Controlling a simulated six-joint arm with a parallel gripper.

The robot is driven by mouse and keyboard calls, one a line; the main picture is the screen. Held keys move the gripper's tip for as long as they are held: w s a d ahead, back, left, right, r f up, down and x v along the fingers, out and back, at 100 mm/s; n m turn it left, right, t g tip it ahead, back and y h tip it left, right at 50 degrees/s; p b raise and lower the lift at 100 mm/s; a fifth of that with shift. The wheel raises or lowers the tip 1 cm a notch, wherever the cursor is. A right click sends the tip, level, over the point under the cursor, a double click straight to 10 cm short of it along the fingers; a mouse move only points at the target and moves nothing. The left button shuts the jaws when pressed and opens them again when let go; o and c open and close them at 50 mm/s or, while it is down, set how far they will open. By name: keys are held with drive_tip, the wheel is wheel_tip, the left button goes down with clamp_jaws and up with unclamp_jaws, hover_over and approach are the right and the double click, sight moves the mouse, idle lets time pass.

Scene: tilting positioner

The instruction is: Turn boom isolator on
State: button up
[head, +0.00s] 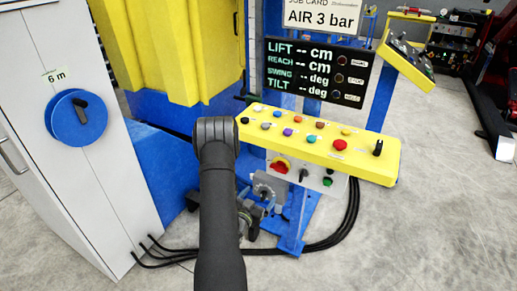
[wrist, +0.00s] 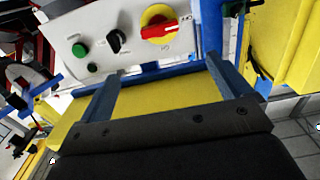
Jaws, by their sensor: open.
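A red rotary handle on a yellow disc (head: 280,166) sits on the pale panel under the yellow console. I take it to be the isolator, but its name label cannot be read. In the wrist view, the red handle (wrist: 158,30) lies nearly level across its yellow disc, with small unclear marks around it. My gripper (wrist: 165,65) is open and empty, its two fingers spread apart and pointing toward the panel, below the handle in that view. The fingertips look apart from the handle. In the head view my arm hides the gripper.
A black selector (wrist: 117,41) and green button (wrist: 80,50) share the panel. The yellow console (head: 320,145) with several buttons and a black lever juts out above it. Black cables (head: 340,225) hang at right. A grey cabinet (head: 75,150) stands left.

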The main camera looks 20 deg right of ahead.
sight(277, 170)
drive_tip(key=x, duration=1.6)
drive_tip(key=shift+w+d, duration=0.2)
drive_tip(key=shift+c, duration=0.2)
drive_tip(key=c, duration=0.9)
